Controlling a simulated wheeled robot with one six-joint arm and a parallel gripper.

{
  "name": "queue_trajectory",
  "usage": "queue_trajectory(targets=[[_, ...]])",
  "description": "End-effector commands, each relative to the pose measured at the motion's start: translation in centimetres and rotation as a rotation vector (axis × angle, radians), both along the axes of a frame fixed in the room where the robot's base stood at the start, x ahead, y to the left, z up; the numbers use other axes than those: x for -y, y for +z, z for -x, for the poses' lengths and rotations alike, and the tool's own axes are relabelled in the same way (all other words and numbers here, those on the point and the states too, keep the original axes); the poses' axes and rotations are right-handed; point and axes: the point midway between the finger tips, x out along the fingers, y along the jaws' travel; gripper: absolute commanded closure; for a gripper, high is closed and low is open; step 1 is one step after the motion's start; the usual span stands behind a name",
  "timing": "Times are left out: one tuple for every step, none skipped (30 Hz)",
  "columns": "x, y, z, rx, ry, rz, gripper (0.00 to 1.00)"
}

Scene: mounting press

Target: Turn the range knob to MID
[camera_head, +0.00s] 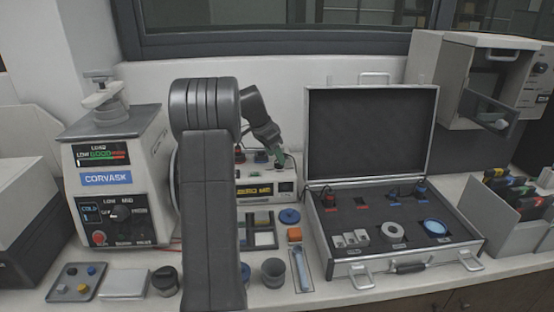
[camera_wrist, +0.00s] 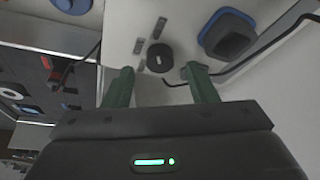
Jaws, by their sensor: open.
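My gripper (camera_wrist: 161,82) is open in the wrist view, with two green fingers apart and nothing between them. A small round black knob (camera_wrist: 160,57) with a white mark sits on a pale panel just beyond the fingertips, roughly centred between them. Several small labels surround it, too small to read. In the head view my gripper (camera_head: 280,160) is above the pale instrument (camera_head: 267,188) with a lit yellow display, behind my arm. That instrument's knob is not clear there. Another black knob (camera_head: 121,215) with LOW and MID labels is on the CORVASK press (camera_head: 118,165).
An open case (camera_head: 344,262) stands right of the instrument. Small trays and cups crowd the bench front.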

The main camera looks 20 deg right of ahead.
Motion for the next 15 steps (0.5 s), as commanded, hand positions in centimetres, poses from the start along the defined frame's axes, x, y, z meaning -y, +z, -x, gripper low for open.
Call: queue_trajectory(targets=[[0.3,-0.8,0.0,-0.002,-0.001,-0.001,0.48],[0.5,-1.1,-0.1,-0.002,-0.001,-0.001,0.48],[0.6,-1.5,-0.1,-0.002,-0.001,-0.001,0.48],[0.7,-1.7,-0.1,-0.001,0.000,0.000,0.48],[0.8,-1.9,-0.1,-0.001,0.000,0.000,0.48],[0.9,-2.2,-0.1,-0.001,0.000,0.000,0.48],[1.0,-2.3,-0.2,-0.001,0.000,-0.001,0.48],[1.0,-2.4,-0.2,-0.001,0.000,-0.001,0.48],[1.0,-2.5,-0.2,-0.001,0.000,-0.001,0.48],[1.0,-2.5,-0.2,-0.001,0.000,-0.001,0.48],[1.0,-2.6,-0.2,0.000,0.000,-0.001,0.48],[1.0,-2.6,-0.2,0.000,0.000,0.000,0.48],[1.0,-2.6,-0.2,0.000,0.000,0.000,0.48],[1.0,-2.6,-0.2,0.000,0.000,0.000,0.48],[1.0,-2.5,-0.2,0.000,0.000,0.000,0.48]])
